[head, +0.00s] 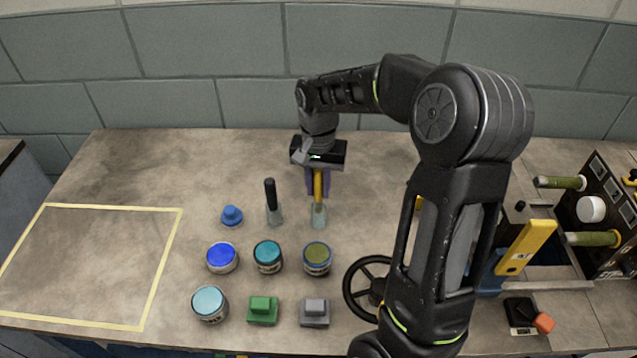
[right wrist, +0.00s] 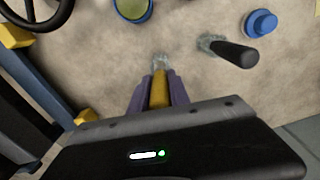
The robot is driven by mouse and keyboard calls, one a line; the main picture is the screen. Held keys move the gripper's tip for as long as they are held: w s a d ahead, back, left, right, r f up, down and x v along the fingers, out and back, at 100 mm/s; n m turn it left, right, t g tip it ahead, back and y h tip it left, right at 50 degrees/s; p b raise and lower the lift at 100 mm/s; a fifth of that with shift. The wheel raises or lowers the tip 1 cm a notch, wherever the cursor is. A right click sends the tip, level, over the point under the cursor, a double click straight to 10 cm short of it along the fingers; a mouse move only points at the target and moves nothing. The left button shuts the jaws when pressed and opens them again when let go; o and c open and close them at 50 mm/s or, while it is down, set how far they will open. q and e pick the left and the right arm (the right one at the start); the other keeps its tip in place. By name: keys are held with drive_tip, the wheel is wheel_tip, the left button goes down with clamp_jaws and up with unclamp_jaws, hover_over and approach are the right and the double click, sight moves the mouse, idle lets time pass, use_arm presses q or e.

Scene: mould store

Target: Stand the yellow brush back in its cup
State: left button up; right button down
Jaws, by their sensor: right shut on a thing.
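The yellow brush (head: 318,184) is upright, its lower end at a clear cup (head: 319,216) on the table. My right gripper (head: 318,190) is shut on the brush from behind and above. In the right wrist view the yellow brush (right wrist: 159,90) lies between the purple fingers of my right gripper (right wrist: 159,92), and the clear cup (right wrist: 161,62) shows just past their tips. I cannot tell how deep the brush sits in the cup. My left gripper is not in view.
A black-handled brush (head: 270,194) stands in another clear cup (head: 274,214) just left. A blue knob-like piece (head: 232,215), several paint jars (head: 268,256), green (head: 263,310) and grey (head: 314,312) blocks and a black handwheel (head: 366,287) are nearby. A taped area (head: 85,265) at left is empty.

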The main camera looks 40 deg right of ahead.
drive_tip(key=shift+f+b, duration=0.3)
drive_tip(key=shift+f, duration=0.4)
drive_tip(key=c, duration=1.1)
unclamp_jaws()
drive_tip(key=shift+c, duration=0.2)
wheel_tip(320, 180, up, 8)
drive_tip(key=shift+f, duration=0.1)
idle(0.5)
